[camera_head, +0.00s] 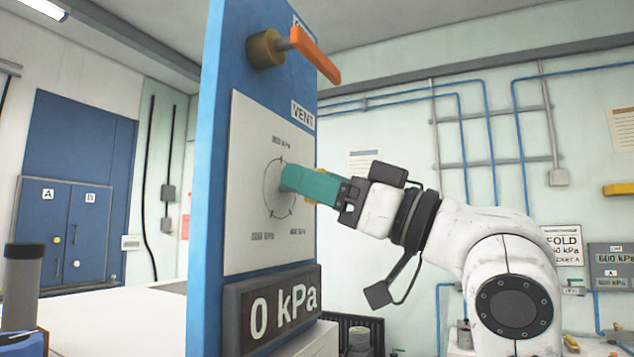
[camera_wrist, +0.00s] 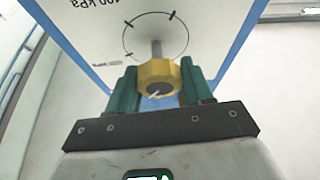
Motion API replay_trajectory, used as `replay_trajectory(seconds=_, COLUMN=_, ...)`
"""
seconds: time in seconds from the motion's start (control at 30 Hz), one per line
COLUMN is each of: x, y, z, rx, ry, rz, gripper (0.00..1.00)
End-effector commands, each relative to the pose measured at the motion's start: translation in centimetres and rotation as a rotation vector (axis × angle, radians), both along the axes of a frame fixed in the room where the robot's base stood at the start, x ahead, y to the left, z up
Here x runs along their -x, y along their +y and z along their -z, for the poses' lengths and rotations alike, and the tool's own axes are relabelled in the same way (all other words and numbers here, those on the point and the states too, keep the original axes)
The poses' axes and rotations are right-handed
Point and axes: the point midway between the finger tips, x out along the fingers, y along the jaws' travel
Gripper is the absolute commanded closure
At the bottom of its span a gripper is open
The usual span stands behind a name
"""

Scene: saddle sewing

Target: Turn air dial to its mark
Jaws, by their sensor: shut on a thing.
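The air dial is a yellow faceted knob (camera_wrist: 158,80) on a grey shaft, with a light pointer line on its face. It stands out from a white scale plate (camera_head: 247,190) on a blue panel. The plate bears a circle with tick marks and kPa labels. My gripper (camera_head: 296,180) reaches the dial from the right, its teal fingers hiding most of the knob in the head view. In the wrist view, the fingers of my gripper (camera_wrist: 156,84) are shut on the knob from both sides. The display (camera_head: 278,308) below reads 0 kPa.
An orange-handled valve (camera_head: 314,55) juts out from the panel above the dial, over a VENT label (camera_head: 303,115). A white surface (camera_head: 110,318) lies left of the panel. A wall sign (camera_head: 563,246) beginning with what looks like "FOLD" hangs at the right, partly cut by my arm.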

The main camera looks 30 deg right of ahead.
Motion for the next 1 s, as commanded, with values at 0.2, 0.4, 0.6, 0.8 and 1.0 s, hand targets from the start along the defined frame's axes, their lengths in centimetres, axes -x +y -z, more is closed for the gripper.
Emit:
replay_trajectory(seconds=0.2, x=0.02, y=-0.07, z=0.24, rx=0.062, ry=-0.044, rz=0.002, gripper=0.80)
replay_trajectory(seconds=0.4, x=0.09, y=-0.04, z=0.28, rx=0.175, ry=-0.129, rz=0.002, gripper=0.80)
replay_trajectory(seconds=0.6, x=0.11, y=0.02, z=0.29, rx=0.308, ry=-0.224, rz=0.002, gripper=0.80)
replay_trajectory(seconds=0.8, x=0.18, y=0.14, z=0.22, rx=0.426, ry=-0.310, rz=0.001, gripper=0.80)
replay_trajectory(seconds=1.0, x=0.19, y=0.20, z=0.22, rx=0.512, ry=-0.371, rz=0.000, gripper=0.80)
